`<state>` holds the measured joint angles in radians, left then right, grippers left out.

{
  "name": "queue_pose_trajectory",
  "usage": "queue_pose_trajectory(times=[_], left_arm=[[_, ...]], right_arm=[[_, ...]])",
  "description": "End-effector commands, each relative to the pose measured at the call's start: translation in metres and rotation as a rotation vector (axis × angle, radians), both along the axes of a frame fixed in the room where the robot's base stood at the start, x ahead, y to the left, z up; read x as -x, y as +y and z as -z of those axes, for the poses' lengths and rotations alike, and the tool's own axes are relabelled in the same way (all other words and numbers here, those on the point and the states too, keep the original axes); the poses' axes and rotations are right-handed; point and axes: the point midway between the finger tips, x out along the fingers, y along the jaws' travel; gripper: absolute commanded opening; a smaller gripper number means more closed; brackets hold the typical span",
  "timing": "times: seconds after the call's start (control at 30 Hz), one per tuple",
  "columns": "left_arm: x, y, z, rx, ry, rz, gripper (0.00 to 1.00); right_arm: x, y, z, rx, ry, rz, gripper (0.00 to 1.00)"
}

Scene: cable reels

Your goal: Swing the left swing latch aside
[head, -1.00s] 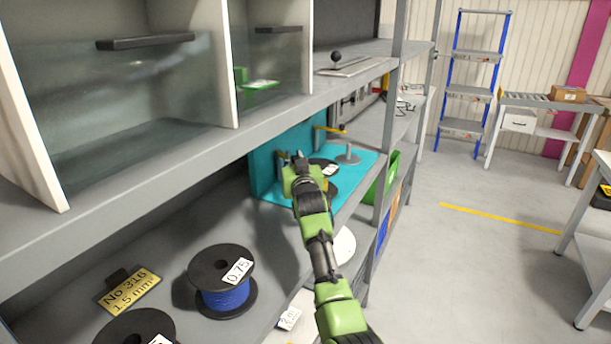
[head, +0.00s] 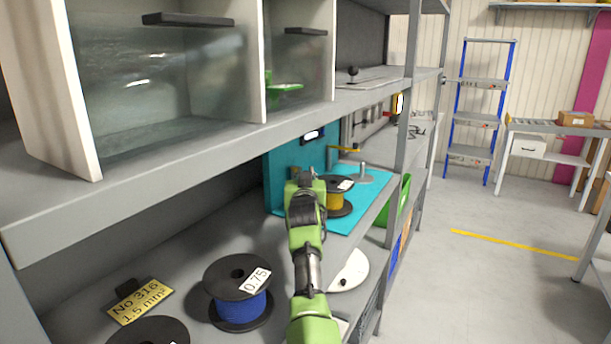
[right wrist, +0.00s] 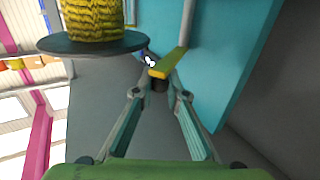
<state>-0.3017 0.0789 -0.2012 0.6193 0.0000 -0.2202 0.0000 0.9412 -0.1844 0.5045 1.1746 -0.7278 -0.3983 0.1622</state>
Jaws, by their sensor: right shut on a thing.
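The left swing latch is a flat yellow bar (right wrist: 168,63) in the right wrist view, between the fingertips of my right gripper (right wrist: 163,70). In the head view my right gripper (head: 305,177) reaches to the teal stand and hides most of this latch. The fingers are shut on the latch. A reel of yellow cable (head: 336,201) with black flanges stands on the teal base just right of the gripper; it also shows at the top left of the right wrist view (right wrist: 92,18). The right swing latch (head: 344,149) is a yellow bar farther back. My left gripper is not in view.
The teal stand's back panel (head: 283,168) rises behind the gripper. The upper shelf's edge (head: 200,145) runs above the arm. A reel of blue cable (head: 238,308) and a yellow sign (head: 141,301) are at the front left. A metal spindle (head: 364,174) stands beyond the yellow reel.

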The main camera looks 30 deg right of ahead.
Motion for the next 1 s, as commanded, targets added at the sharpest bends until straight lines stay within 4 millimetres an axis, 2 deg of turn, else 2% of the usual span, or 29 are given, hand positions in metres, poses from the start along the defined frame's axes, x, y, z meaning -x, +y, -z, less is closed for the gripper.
queue_pose_trajectory(times=[0.03, 0.1, 0.53, 1.0], left_arm=[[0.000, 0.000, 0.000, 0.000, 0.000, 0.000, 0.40], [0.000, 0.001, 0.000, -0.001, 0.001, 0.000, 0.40], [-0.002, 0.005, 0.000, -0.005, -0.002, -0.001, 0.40], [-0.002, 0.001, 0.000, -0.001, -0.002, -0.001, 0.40]], right_arm=[[0.000, -0.001, -0.002, 0.002, -0.004, 0.002, 0.19], [0.000, -0.001, -0.002, 0.002, -0.004, 0.002, 0.31], [0.005, 0.002, 0.000, 0.001, 0.000, 0.001, 0.31], [0.057, 0.029, 0.000, 0.001, -0.003, 0.000, 0.31]])
